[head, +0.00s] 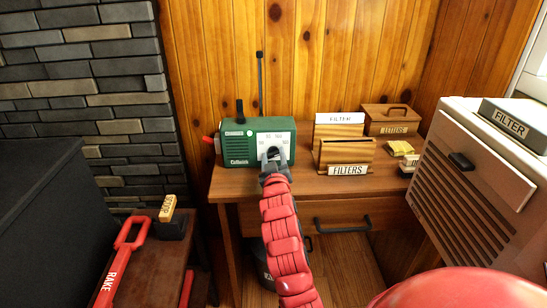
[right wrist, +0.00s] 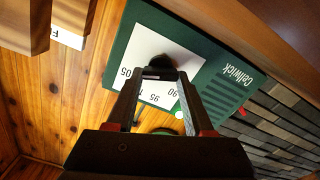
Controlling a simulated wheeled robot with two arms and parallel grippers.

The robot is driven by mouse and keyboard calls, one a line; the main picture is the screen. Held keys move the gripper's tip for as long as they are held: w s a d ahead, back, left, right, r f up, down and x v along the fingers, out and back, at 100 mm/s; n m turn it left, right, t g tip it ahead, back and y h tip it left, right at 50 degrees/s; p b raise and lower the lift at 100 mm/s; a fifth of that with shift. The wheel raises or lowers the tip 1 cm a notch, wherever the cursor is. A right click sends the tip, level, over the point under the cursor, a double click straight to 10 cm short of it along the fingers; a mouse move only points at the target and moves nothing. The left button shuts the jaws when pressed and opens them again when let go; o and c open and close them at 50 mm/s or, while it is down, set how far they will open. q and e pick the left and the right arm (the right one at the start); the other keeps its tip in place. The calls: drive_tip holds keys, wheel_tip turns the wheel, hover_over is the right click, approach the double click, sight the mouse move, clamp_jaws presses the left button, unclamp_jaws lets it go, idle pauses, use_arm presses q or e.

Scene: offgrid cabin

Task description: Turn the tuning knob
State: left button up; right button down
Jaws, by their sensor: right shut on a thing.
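The green radio (head: 238,152) stands on the wooden desk, its white dial plate facing me. My right gripper (head: 272,157) reaches up to the dial plate from below and is shut on the dark tuning knob. The right wrist view shows the radio's green front (right wrist: 222,92) upside down. There the tuning knob (right wrist: 178,60) is a dark round shape at the tips of my right gripper (right wrist: 160,74). The fingers hide part of the knob and of the dial numbers. My left gripper is not in view.
A wooden FILTERS holder (head: 346,153) and a LETTERS box (head: 390,120) stand right of the radio on the desk (head: 315,187). A large slatted cabinet (head: 470,190) is at the right. The desk front is clear.

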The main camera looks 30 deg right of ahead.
drive_tip(key=shift+c, duration=1.4)
unclamp_jaws()
drive_tip(key=p+v, duration=0.8)
drive_tip(key=v, duration=0.9)
drive_tip(key=shift+s, duration=0.25)
